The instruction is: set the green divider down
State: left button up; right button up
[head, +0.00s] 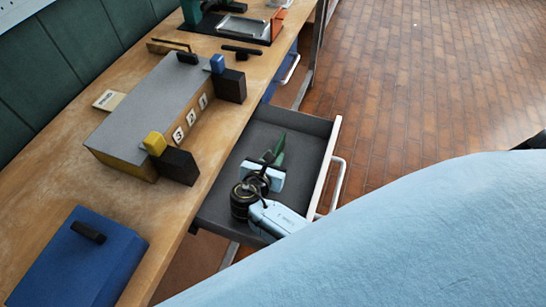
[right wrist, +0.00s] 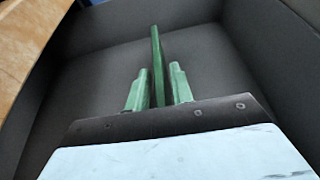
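The green divider (head: 278,149) is a thin plate inside the open grey drawer (head: 290,122). In the right wrist view the divider (right wrist: 157,62) stands out between the two fingers and reaches past their tips. My right gripper (head: 270,157) is down in the drawer. In the right wrist view its green-looking fingers (right wrist: 158,72) sit on either side of the divider, with a narrow gap showing on each side. The divider's lower edge and its contact with the drawer floor cannot be made out. My left gripper is not in view.
The drawer's pale front (head: 328,165) and bar handle (head: 338,187) are at the right. On the wooden bench (head: 60,210) stand a grey-topped box (head: 150,105) with number labels, dark blocks (head: 180,166) and a blue box (head: 75,265). The drawer floor beyond the gripper is clear.

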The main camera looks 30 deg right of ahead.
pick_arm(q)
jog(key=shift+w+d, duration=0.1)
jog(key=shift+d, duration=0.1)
pick_arm(e)
jog(key=shift+o, duration=0.5)
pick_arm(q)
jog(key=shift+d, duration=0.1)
